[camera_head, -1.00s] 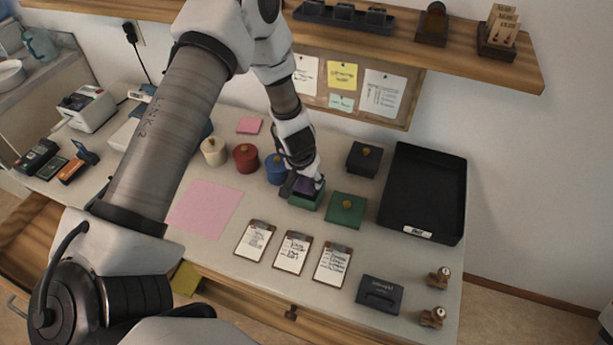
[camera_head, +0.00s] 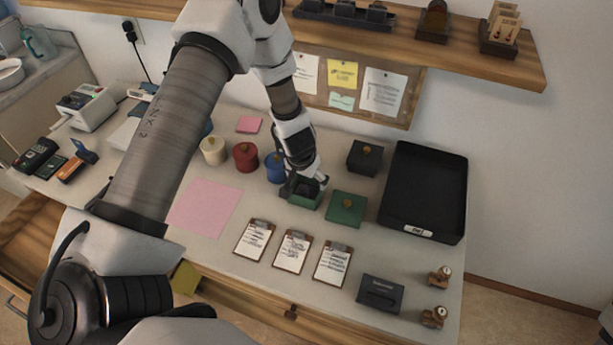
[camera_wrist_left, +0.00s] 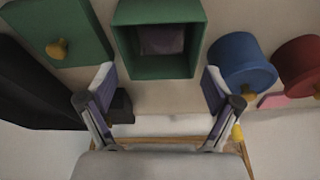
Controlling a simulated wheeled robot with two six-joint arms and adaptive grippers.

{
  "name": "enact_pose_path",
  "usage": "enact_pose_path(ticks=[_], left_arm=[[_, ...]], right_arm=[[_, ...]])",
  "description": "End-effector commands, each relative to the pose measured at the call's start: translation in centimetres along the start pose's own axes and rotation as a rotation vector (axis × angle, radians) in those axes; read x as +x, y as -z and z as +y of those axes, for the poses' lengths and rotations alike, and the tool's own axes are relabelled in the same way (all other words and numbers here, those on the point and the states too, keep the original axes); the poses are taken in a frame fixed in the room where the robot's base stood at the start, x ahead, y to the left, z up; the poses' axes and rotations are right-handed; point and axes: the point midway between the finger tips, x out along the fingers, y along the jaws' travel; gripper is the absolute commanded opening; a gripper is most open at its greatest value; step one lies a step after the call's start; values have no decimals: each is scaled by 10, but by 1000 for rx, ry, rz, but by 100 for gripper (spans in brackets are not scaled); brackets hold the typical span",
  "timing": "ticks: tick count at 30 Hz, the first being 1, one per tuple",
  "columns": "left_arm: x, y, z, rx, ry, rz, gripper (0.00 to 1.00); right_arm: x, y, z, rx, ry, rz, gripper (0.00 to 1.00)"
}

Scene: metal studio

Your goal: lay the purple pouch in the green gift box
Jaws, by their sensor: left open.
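The green gift box (camera_head: 304,200) stands open on the table, and its inside shows in the left wrist view (camera_wrist_left: 194,40). The purple pouch (camera_wrist_left: 161,40) lies inside the box, low between its walls. My left gripper (camera_head: 307,185) is just over the box in the head view. In the left wrist view its two fingers (camera_wrist_left: 160,88) are spread apart with nothing between them, near the box's edge. The green lid with a gold knob (camera_head: 346,209) lies right of the box. My right gripper is not in view.
A black box (camera_head: 364,159) and a large black tray (camera_head: 426,190) stand to the right. Blue (camera_head: 275,168), red (camera_head: 246,158) and cream (camera_head: 213,151) round boxes stand to the left. Three clipboards (camera_head: 292,251) lie in front. A shelf (camera_head: 460,55) hangs above the back.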

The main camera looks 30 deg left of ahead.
Motion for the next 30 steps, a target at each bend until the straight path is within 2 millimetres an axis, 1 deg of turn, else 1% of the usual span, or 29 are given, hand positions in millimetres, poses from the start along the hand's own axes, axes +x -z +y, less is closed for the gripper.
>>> enact_pose_path(ticks=[2, 5, 8, 12, 15, 18, 22, 30], left_arm=[[-3, 1, 0, -2, 0, 1, 90], [-14, 1, 0, -2, -1, 3, 90], [-36, 1, 0, -3, -2, 3, 90], [-70, 1, 0, -3, -1, 4, 90], [-91, 1, 0, -3, -2, 4, 90], [-107, 1, 0, -2, 0, 4, 90], [-118, 0, 0, 0, 0, 1, 90], [-120, 0, 0, 0, 0, -1, 90]], right_arm=[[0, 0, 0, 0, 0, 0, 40], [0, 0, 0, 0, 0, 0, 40], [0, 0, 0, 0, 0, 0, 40], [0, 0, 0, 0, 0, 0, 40], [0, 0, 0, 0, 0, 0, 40], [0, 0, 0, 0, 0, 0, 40], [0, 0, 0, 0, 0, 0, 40], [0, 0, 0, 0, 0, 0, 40]])
